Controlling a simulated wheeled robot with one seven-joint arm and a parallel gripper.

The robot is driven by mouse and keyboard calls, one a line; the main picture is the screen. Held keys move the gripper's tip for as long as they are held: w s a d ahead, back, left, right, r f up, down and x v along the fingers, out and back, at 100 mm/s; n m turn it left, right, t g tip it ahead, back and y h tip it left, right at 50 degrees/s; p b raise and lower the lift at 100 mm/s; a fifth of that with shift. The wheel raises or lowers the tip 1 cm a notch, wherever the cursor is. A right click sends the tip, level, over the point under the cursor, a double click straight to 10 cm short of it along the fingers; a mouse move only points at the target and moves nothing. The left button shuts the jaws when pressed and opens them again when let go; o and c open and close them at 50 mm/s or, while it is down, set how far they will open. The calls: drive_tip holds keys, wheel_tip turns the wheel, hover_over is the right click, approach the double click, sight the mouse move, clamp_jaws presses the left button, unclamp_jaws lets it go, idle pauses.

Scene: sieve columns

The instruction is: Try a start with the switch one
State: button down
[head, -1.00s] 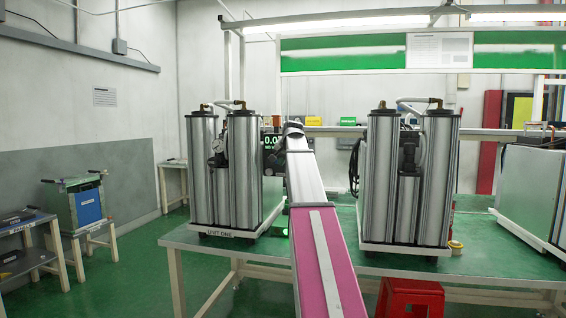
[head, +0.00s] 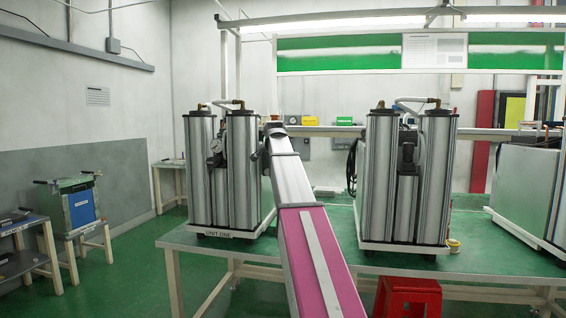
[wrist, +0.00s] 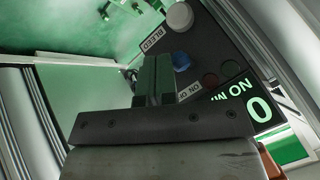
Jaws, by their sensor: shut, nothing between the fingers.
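Unit one, a pair of upright silver cylinders (head: 240,175) on a white base labelled "UNIT ONE", stands at the table's left end. My arm crosses in front of its right side and hides the control panel in the head view. In the wrist view the dark panel (wrist: 222,45) carries a pale round knob (wrist: 180,16), a label "BLEED", a blue control (wrist: 181,61), a dark red round control (wrist: 210,81) and a green-lit display (wrist: 258,108). My gripper (wrist: 153,62) is shut and empty, its fingertips left of the blue control. I cannot tell whether they touch the panel.
A second silver cylinder pair (head: 408,175) stands to the right on the green table (head: 475,262), with a grey box unit (head: 525,180) beyond. A red stool (head: 408,297) is under the table.

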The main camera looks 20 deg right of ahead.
drive_tip(key=shift+w+a, duration=0.3)
drive_tip(key=shift+a, duration=0.55)
drive_tip(key=shift+d, duration=0.1)
drive_tip(key=shift+w+d, duration=0.25)
drive_tip(key=shift+d, duration=0.45)
drive_tip(key=shift+s, duration=0.1)
drive_tip(key=s+a+r, duration=0.6)
drive_tip(key=s+r, duration=0.1)
drive_tip(key=shift+s, duration=0.35)
